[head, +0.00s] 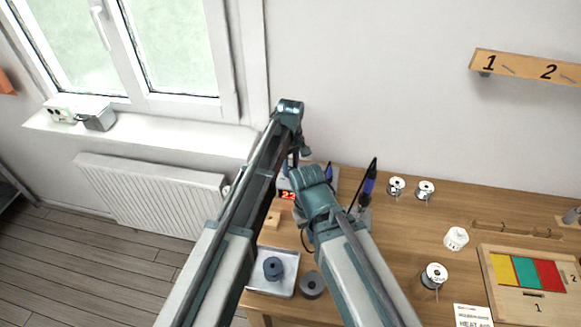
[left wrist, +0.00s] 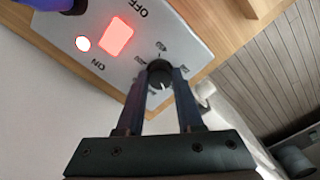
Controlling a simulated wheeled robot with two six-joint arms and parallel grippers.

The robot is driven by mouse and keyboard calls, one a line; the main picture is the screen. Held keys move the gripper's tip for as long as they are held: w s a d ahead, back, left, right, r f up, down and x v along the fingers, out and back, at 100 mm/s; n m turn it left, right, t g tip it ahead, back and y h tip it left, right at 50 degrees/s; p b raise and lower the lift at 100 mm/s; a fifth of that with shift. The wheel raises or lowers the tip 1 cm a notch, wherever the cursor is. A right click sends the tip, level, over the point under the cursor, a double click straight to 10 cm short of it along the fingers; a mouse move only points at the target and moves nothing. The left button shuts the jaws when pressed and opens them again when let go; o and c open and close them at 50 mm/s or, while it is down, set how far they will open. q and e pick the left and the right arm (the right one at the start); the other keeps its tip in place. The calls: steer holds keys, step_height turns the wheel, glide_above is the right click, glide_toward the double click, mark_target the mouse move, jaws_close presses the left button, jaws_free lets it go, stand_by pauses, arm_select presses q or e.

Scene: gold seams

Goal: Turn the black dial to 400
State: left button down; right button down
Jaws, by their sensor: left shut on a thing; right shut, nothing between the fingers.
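The black dial (left wrist: 159,76) sits on a grey control panel (left wrist: 176,32) in the left wrist view. Its white mark points down toward my gripper. My left gripper (left wrist: 166,84) is shut on the dial, one finger on each side. In the head view the display (head: 288,195) shows red digits, but my arms hide the dial. My right gripper (head: 360,217) is shut and empty, largely hidden by its arm, apart from the dial.
A blue-handled iron (head: 369,183) stands right of the panel.

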arm_select(q)
steer(key=m, duration=0.4)
steer(key=shift+m, duration=0.3)
steer(key=m, duration=0.4)
steer(key=shift+m, duration=0.3)
steer(key=m, duration=0.4)
steer(key=shift+m, duration=0.3)
steer(key=m, duration=0.3)
steer(key=shift+m, duration=0.3)
steer(key=m, duration=1.1)
steer(key=shift+m, duration=0.3)
